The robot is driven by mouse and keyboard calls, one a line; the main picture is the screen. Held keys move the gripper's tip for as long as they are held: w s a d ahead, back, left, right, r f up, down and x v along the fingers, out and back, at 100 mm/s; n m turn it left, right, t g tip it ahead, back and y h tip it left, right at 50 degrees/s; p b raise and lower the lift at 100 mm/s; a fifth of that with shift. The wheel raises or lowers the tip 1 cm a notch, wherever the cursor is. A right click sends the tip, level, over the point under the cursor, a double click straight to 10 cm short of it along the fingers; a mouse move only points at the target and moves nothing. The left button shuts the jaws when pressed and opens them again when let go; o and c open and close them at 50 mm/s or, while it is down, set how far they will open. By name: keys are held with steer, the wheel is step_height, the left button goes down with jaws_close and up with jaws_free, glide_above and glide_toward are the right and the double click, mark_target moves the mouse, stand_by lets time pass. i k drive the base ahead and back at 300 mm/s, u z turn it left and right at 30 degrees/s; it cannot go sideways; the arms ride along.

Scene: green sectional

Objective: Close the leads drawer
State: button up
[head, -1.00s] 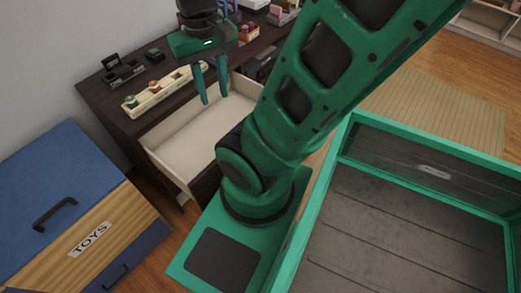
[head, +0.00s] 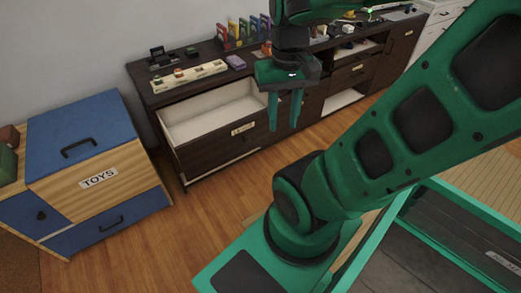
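The open drawer (head: 210,143) sticks out of the dark wood cabinet (head: 142,88). Its pale inside looks empty where I see it. Its dark front has a small white label (head: 243,129) that is too small to read surely. My gripper (head: 285,122) hangs with its two green fingers down, spread apart and with nothing between them. In the picture it overlaps the right end of the drawer front. It seems to be on the outer side, and I cannot tell whether it touches.
A blue and wood toy chest (head: 120,155) stands left of the cabinet. The wood floor (head: 205,215) before the drawer is clear. A cream tray (head: 190,77) and several small items lie on the cabinet top. Another white open compartment (head: 340,101) shows further right.

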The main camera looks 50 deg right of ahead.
mark_target(207, 131)
steer(key=z, duration=0.55)
steer(key=i, duration=0.9)
steer(key=z, duration=0.35)
steer(key=k, duration=1.05)
steer(key=u, duration=0.5)
steer(key=i, duration=0.45)
steer(key=z, duration=0.05)
